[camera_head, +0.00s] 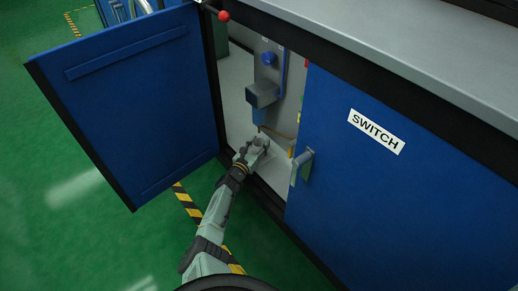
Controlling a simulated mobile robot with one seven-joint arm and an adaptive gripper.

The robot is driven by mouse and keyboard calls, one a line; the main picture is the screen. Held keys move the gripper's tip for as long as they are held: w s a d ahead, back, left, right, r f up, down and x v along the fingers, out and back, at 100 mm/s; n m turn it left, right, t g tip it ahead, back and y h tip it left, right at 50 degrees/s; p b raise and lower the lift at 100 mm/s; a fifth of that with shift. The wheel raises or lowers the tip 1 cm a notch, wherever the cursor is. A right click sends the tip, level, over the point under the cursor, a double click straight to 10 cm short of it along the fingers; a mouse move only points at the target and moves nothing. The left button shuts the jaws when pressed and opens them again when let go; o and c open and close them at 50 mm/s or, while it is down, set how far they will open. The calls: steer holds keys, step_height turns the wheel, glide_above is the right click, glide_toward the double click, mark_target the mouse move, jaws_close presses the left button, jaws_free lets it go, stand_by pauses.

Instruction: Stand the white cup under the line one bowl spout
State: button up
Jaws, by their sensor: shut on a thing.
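My gripper (257,145) is inside the open cabinet, low down, at the end of my outstretched arm. It is shut on a small pale thing that looks like the white cup; the fingers hide most of it and its edges are hard to make out. Above the gripper, a grey box-like bowl (262,94) is fixed to a light upright panel, with a short narrow part, apparently the spout, hanging below it. The gripper is just below this part. I cannot tell whether the cup is exactly under it or touches the cabinet floor.
The left blue door (135,95) stands wide open. The right blue door (400,190), labelled SWITCH, is closed, with a grey handle (302,165) close to the right of my gripper. A grey worktop (400,45) is above. A yellow-black floor stripe (187,205) runs beneath my arm.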

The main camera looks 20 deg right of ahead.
steer(key=shift+f, duration=0.15)
steer(key=shift+f, duration=0.15)
steer(key=o, duration=1.3)
steer(key=shift+c, duration=0.2)
steer(key=shift+r+p, duration=0.3)
steer(key=shift+r, duration=0.1)
steer(key=p+v, duration=0.7)
steer(key=v, duration=0.4)
steer(key=shift+w, duration=0.1)
steer(key=shift+s+a+f+p, duration=0.15)
steer(key=shift+s+a+p, duration=0.25)
steer(key=shift+s, duration=0.05)
